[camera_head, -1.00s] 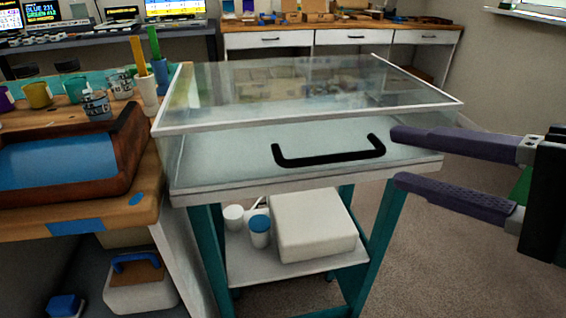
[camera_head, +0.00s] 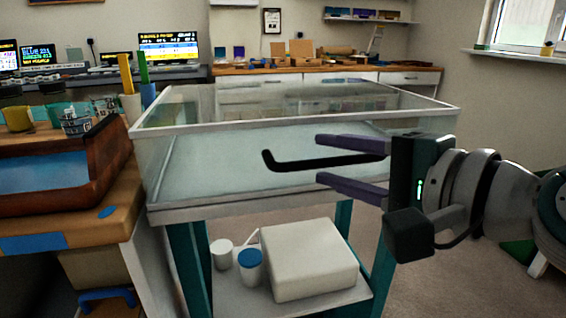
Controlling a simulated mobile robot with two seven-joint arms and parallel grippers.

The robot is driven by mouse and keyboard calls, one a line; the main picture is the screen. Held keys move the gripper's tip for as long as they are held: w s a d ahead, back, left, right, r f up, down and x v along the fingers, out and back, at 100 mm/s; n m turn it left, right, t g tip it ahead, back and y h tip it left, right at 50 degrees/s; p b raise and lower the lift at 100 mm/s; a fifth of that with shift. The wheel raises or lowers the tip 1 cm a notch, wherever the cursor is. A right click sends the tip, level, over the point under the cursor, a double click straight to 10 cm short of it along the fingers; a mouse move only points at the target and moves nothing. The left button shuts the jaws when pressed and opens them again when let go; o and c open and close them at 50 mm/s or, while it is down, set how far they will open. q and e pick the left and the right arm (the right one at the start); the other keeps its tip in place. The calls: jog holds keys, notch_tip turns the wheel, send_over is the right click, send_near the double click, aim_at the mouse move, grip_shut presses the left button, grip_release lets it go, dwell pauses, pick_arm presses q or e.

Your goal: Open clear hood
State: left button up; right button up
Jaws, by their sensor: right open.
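The clear hood (camera_head: 215,160) is a see-through box with a pale rim, standing closed on a teal-legged stand in the middle of the head view. Its black bar handle (camera_head: 310,164) runs across the front face. My right gripper (camera_head: 318,160) comes in from the right with its two purple fingers apart, one higher and one lower. The fingers are at the handle's right part and hide its right end. I cannot tell whether they touch it. My left gripper is not in view.
A wooden bench with a blue-filled wooden mould (camera_head: 50,172) stands close on the left. A white box (camera_head: 308,262) and small tubs (camera_head: 250,264) sit on the shelf below the hood. A back counter (camera_head: 400,76) lies behind.

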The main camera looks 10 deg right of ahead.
jog(key=shift+w+a, duration=0.1)
jog(key=shift+w, duration=0.1)
jog(key=shift+c, duration=0.2)
grip_shut()
dwell(1.2)
